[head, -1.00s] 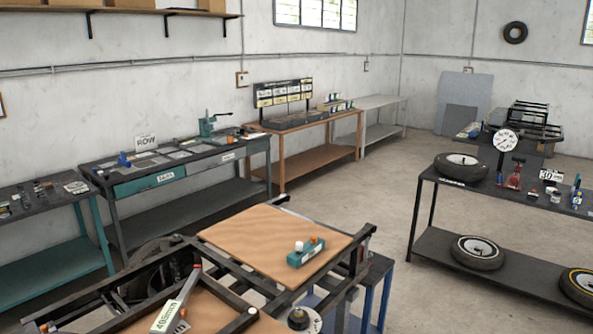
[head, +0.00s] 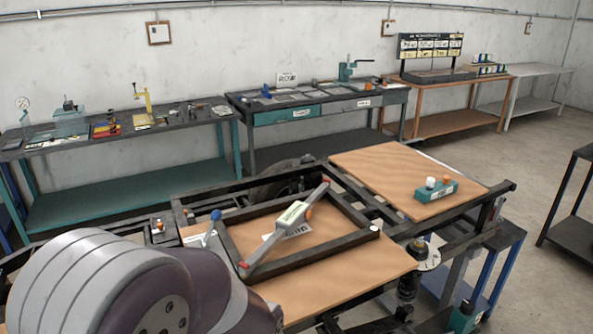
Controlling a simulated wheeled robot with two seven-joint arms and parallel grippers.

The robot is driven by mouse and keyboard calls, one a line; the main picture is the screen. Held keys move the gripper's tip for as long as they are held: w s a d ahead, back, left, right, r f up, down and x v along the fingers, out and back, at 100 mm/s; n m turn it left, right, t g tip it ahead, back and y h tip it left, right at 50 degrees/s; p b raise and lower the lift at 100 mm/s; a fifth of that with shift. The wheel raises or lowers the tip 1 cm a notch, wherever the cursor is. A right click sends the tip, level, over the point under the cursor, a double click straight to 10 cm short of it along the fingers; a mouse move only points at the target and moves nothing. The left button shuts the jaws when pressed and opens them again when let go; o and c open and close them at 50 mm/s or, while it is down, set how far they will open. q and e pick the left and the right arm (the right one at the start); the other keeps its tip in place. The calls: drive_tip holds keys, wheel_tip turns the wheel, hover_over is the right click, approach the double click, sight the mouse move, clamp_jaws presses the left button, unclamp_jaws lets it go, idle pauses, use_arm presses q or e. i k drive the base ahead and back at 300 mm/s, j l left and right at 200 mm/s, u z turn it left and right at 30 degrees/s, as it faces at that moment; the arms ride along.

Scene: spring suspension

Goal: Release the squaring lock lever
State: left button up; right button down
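A dark rectangular frame (head: 368,238) lies on a tan board (head: 345,283) on the dark chassis. A diagonal bar with red ends (head: 262,251) lies across this frame. It carries a pale labelled block (head: 292,212) and an orange knob. A small lever with a blue knob (head: 215,215) stands at the frame's left side. I cannot tell from the labels which of these is the squaring lock lever. A large grey and dark rounded link of my arm fills the lower left and hides the near left part of the chassis. Neither gripper shows.
A second tan board (head: 385,170) bears a teal box (head: 437,190) with a white and an orange knob. A round dial (head: 428,256) and a dark spring (head: 407,285) are at the chassis's right side. Benches with tools (head: 130,125) line the wall.

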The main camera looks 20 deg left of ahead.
sight(216, 214)
drive_tip(key=u, duration=0.35)
drive_tip(key=j+u, duration=0.15)
drive_tip(key=u, duration=0.25)
drive_tip(key=k+j+u, duration=0.1)
drive_tip(key=u, duration=0.25)
drive_tip(key=i+l, duration=0.1)
drive_tip(key=l, duration=0.45)
drive_tip(key=i+l, duration=0.1)
drive_tip(key=l, duration=1.05)
drive_tip(key=i+l+z, duration=0.1)
drive_tip(key=l, duration=0.45)
drive_tip(key=i, duration=0.55)
